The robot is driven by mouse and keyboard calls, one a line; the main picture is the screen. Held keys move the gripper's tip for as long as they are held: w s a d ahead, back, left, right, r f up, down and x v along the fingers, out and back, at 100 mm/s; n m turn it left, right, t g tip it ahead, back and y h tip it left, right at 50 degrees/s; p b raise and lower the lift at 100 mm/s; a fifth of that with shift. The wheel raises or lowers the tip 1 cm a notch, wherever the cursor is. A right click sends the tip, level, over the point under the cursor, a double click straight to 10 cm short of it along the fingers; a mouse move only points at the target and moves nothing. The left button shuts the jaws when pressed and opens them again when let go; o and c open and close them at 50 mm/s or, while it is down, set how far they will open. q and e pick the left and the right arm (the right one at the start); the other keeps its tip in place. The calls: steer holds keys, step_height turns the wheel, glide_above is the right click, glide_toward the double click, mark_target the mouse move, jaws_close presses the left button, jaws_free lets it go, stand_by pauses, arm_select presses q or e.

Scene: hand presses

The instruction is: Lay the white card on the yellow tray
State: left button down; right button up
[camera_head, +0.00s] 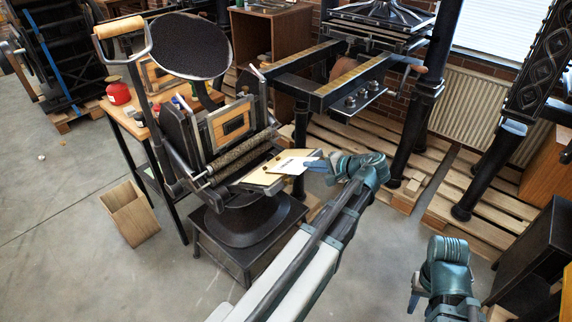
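The white card (291,166) is thin and has a small dark print. It is at the press in the middle of the picture, over the right part of the yellow tray (259,178). The fingers of my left gripper (314,165) are shut on the card's right edge. The card looks tilted, with its lower corner past the tray's front edge; I cannot tell whether it touches the tray. My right gripper (415,290) hangs at the lower right, away from the press; its finger gap is not visible.
The press has a round black disc (181,46), a roller (238,152) and a wood-framed plate (231,124) just behind the tray. A wooden box (130,213) stands on the floor at left. A larger press's rails (335,88) are behind my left gripper.

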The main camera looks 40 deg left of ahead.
arm_select(q)
steer(key=d+r+p, duration=0.1)
steer(key=r+p, duration=0.2)
steer(key=d+r+p, duration=0.1)
steer(key=shift+s+d+r, duration=0.1)
steer(key=shift+d+r, duration=0.1)
steer(key=shift+d, duration=0.1)
stand_by(1.3)
step_height(320, 180, up, 10)
steer(key=p, duration=1)
steer(key=shift+f, duration=0.2)
